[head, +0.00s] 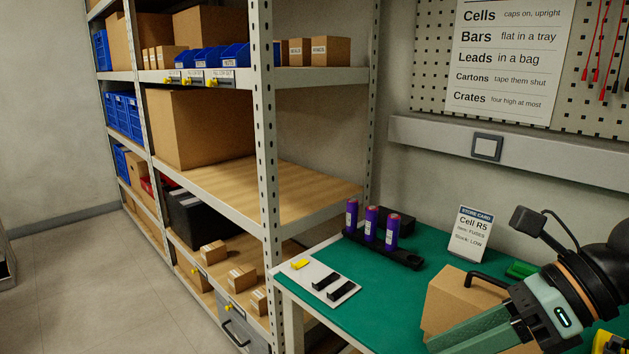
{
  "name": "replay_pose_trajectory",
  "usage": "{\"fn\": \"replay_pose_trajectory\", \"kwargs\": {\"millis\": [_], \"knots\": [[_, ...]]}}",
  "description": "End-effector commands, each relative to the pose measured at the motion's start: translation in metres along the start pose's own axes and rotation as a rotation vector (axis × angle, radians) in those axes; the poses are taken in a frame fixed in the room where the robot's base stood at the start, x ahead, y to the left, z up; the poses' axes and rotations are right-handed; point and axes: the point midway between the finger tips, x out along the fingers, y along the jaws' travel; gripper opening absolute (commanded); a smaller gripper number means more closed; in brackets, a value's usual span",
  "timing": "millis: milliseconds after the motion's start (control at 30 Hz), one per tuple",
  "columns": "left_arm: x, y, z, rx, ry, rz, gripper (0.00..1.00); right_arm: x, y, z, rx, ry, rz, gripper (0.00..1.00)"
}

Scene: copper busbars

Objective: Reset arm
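My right arm comes in from the right edge over the green bench. Its green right gripper (470,337) points down and to the left at the bottom of the head view. It is in front of a brown cardboard box (462,297) and hides part of it. Its fingertips run to the bottom edge, so I cannot tell whether it is open or shut, or whether it touches the box. My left gripper is not in view. No copper busbar can be made out.
On the green bench (405,310) stand several purple cells (370,224) in a black holder, a white plate (327,283) with black pieces, and a store card (470,234). A metal shelf (265,160) with boxes and blue bins is at left. The floor (90,290) is clear.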

Motion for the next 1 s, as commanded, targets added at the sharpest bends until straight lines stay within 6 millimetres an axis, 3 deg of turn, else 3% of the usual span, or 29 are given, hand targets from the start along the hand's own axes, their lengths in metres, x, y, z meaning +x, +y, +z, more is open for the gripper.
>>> {"fn": "replay_pose_trajectory", "kwargs": {"millis": [33, 100, 233, 367, 467, 567, 700, 833, 967, 1000], "knots": [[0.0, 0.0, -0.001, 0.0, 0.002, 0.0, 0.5, 0.017, 0.013, 0.005, 0.052, -0.056, 0.127, 0.49], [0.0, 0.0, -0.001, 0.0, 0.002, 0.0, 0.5, 0.032, 0.03, 0.017, 0.14, -0.158, 0.296, 0.49], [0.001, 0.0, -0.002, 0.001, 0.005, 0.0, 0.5, 0.046, 0.044, 0.044, 0.401, -0.391, 0.602, 0.49], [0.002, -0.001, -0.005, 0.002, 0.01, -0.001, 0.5, 0.049, 0.021, 0.063, 0.754, -0.643, 0.83, 0.49], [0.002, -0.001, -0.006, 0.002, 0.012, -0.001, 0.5, 0.057, -0.021, 0.059, 1.081, -0.833, 0.936, 0.49], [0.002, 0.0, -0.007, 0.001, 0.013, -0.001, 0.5, 0.078, -0.073, 0.031, 1.445, -1.008, 0.976, 0.49], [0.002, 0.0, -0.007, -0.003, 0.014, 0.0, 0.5, 0.125, -0.131, -0.045, 1.968, -1.196, 0.916, 0.49], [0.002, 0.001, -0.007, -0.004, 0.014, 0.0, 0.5, 0.173, -0.149, -0.128, 2.391, -1.286, 0.778, 0.49], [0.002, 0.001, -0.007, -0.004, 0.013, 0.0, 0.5, 0.219, -0.139, -0.211, 2.766, -1.31, 0.59, 0.49], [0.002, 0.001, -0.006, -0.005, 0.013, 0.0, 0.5, 0.232, -0.131, -0.234, -2.77, 1.259, -0.506, 0.49]]}}
